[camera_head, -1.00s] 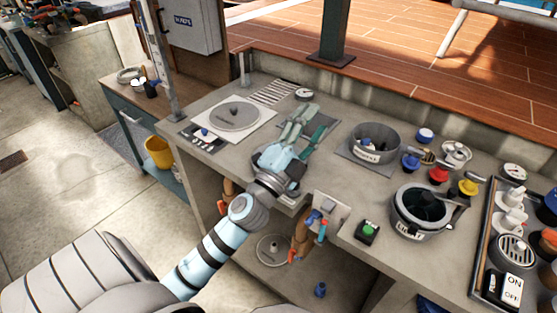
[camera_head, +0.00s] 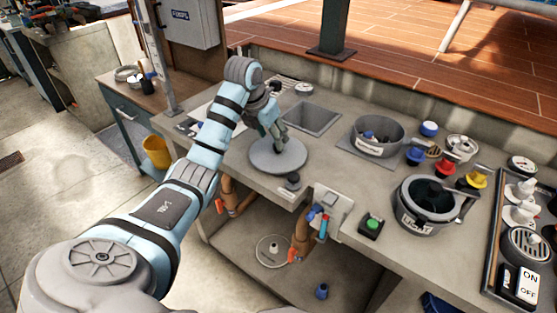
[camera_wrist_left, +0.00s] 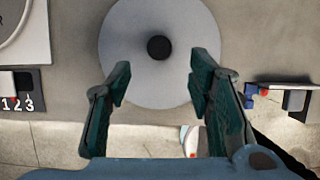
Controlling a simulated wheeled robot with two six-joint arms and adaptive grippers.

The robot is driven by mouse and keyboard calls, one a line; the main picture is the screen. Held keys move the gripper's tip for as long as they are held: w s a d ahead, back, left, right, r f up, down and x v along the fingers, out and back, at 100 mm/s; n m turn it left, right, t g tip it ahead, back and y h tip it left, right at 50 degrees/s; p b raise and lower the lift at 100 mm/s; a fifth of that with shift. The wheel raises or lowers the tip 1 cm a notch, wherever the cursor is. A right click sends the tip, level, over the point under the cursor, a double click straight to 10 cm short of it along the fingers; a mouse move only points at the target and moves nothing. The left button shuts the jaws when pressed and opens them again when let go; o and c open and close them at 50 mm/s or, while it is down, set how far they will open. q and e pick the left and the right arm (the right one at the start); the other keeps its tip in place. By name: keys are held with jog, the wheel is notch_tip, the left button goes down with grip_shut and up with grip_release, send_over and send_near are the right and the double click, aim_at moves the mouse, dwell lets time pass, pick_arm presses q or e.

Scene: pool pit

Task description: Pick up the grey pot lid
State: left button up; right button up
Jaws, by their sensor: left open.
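The grey pot lid (camera_head: 268,163) is a flat round disc lying on the grey counter. In the left wrist view the lid (camera_wrist_left: 187,78) has a dark round knob (camera_wrist_left: 159,47) at its centre. My left gripper (camera_head: 278,142) points down over the lid in the head view and hides its knob there. Whether a finger touches the lid I cannot tell. My right gripper is not in view.
A square sink opening (camera_head: 315,118) lies behind the lid. A grey pot (camera_head: 378,137) and a dark-mouthed pot (camera_head: 427,205) stand to the right. A small dark block (camera_head: 292,182) and a green-button box (camera_head: 371,225) sit near the counter's front edge.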

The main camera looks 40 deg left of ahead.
pick_arm(q)
jog(key=x, duration=0.5)
jog(key=shift+w+f, duration=0.1)
jog(key=shift+w, duration=0.4)
grip_shut()
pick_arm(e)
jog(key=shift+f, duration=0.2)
pick_arm(q)
notch_tip(320, 180, up, 20)
jog(key=p, duration=0.4)
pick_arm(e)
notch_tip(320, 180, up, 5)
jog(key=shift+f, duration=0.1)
pick_arm(q)
jog(key=shift+a, duration=0.1)
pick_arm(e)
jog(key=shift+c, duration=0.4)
